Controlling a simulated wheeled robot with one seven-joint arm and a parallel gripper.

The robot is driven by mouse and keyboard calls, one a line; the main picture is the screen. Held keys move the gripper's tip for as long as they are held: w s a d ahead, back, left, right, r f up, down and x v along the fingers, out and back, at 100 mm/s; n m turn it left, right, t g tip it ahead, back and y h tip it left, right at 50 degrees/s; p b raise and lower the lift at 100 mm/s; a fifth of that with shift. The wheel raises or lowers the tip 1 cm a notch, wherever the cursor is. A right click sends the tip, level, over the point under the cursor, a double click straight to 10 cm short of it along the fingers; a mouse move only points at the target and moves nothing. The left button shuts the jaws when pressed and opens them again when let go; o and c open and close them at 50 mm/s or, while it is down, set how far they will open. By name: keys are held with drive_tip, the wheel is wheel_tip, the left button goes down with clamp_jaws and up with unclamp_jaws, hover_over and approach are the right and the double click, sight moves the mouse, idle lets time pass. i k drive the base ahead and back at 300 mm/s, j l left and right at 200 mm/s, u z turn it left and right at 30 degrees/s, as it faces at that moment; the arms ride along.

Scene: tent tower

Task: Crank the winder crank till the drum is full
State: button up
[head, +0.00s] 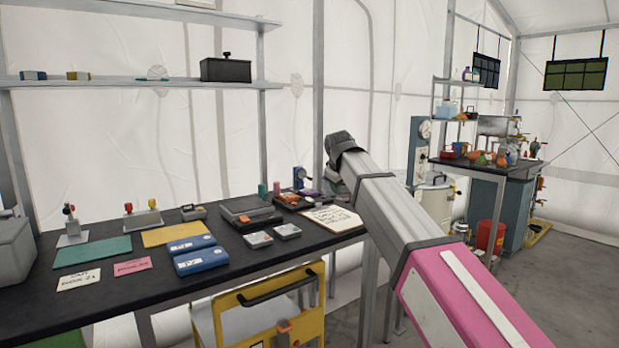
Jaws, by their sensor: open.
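I cannot single out the winder crank or its drum for certain. A small upright blue device (299,178) with a reddish part stands at the back of the black workbench (120,291), near its right end, and may be the winder. It is too small to tell a handle or how much is wound on it. My pink and grey arm reaches in from the lower right and bends at a dark joint above the bench's right end. My gripper is hidden behind the arm, so its place relative to the blue device does not show.
Blue cases (201,262), a green mat (93,248), a yellow mat (174,234) and a paper sheet (331,218) lie on the bench. A yellow cart (235,302) stands below its front edge. A shelf (150,85) hangs above. Floor is open at right.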

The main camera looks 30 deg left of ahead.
sight(302, 174)
drive_tip(key=i+j, duration=0.35)
drive_tip(key=j, duration=0.15)
drive_tip(key=i+j, duration=0.7)
drive_tip(key=j, duration=0.25)
